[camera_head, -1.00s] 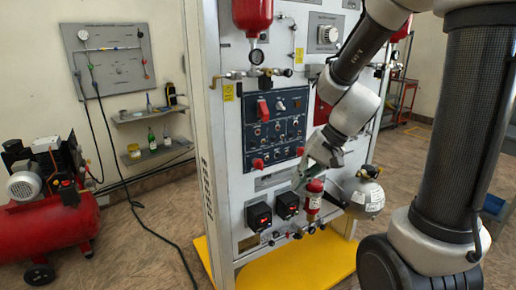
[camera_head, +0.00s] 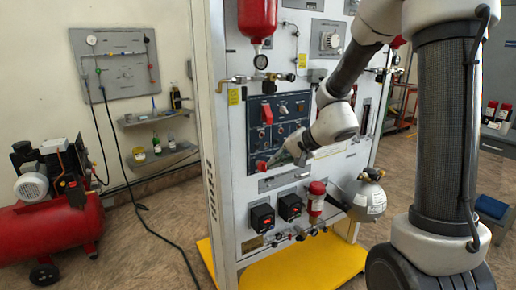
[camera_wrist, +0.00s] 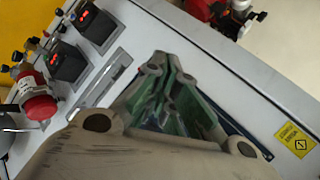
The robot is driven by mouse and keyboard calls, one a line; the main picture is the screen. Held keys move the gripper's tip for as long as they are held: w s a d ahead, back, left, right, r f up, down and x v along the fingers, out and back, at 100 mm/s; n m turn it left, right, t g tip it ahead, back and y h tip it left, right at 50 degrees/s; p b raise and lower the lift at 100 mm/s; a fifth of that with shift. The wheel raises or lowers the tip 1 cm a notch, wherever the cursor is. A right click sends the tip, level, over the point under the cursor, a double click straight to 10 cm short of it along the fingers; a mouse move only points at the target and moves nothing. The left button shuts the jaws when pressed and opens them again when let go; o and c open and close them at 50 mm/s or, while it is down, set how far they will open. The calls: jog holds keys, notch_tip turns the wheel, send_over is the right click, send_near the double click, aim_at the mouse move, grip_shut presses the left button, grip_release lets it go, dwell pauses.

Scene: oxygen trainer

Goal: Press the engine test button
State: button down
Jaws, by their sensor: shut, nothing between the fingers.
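The dark blue control panel (camera_head: 257,112) with red switches and small knobs is on the upright white trainer board. I cannot read which control is the engine test button. My gripper (camera_head: 274,163) is shut and empty, in front of the lower part of this panel, beside a lower red switch (camera_head: 262,166). I cannot tell whether the fingertips touch the panel. The arm and gripper hide the panel's lower right part. In the wrist view my gripper (camera_wrist: 166,77) with its green finger parts covers most of the panel; only a dark edge (camera_wrist: 246,142) shows.
Below are two black boxes with red displays (camera_head: 262,217), a red-capped cylinder (camera_head: 316,198) and a grey sphere (camera_head: 368,198). A red tank (camera_head: 257,18) hangs above. A red compressor (camera_head: 55,225) stands at left. A yellow base plate (camera_head: 305,270) lies under the rack.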

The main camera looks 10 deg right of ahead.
jog(key=w+a, duration=0.2)
jog(key=w, duration=0.6)
jog(key=shift+a, duration=0.35)
dwell(1.1)
jog(key=shift+w+a, duration=0.1)
jog(key=shift+w, duration=0.25)
jog(key=shift+w+a, duration=0.15)
jog(key=shift+w, duration=0.2)
dwell(0.5)
jog(key=shift+s, duration=0.1)
jog(key=shift+s+d, duration=0.25)
jog(key=shift+s, duration=0.4)
jog(key=shift+s+d, duration=0.25)
jog(key=shift+s, duration=0.55)
jog(key=shift+s+d, duration=0.3)
jog(key=shift+s, duration=0.5)
jog(key=shift+s+d, duration=0.25)
jog(key=shift+s, duration=0.55)
